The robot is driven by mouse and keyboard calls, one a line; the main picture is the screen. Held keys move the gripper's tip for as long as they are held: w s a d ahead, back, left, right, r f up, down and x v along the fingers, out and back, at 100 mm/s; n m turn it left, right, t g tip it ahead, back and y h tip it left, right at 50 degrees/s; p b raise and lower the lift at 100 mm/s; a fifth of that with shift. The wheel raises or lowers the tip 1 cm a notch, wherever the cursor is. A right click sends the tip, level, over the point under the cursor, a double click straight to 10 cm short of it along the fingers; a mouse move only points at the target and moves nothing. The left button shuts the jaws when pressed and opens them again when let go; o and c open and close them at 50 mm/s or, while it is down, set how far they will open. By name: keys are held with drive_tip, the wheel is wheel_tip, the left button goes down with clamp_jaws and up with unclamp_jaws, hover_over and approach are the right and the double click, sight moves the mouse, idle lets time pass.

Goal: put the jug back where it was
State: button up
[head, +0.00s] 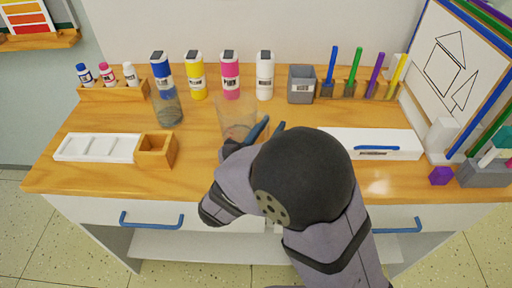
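A clear see-through vessel, apparently the jug (233,112), stands or is held upright near the middle of the table, behind my gripper. My gripper (268,130) has two blue fingertips at the jug's right side, with a small gap showing between them. I cannot tell whether they hold a handle or only stand beside the jug. My dark, rounded wrist hides the lower fingers and the jug's lower right side. A second clear vessel (168,108), greyish inside, stands to the left.
Paint bottles (196,78) and a grey cup (301,84) line the back. Upright markers (354,70) stand at back right. A white palette (95,148) and wooden box (156,150) lie left, a white box (372,145) right. Bare wood (115,120) shows at left.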

drive_tip(key=v, duration=1)
drive_tip(key=shift+r, duration=0.1)
drive_tip(key=shift+w+d, duration=0.1)
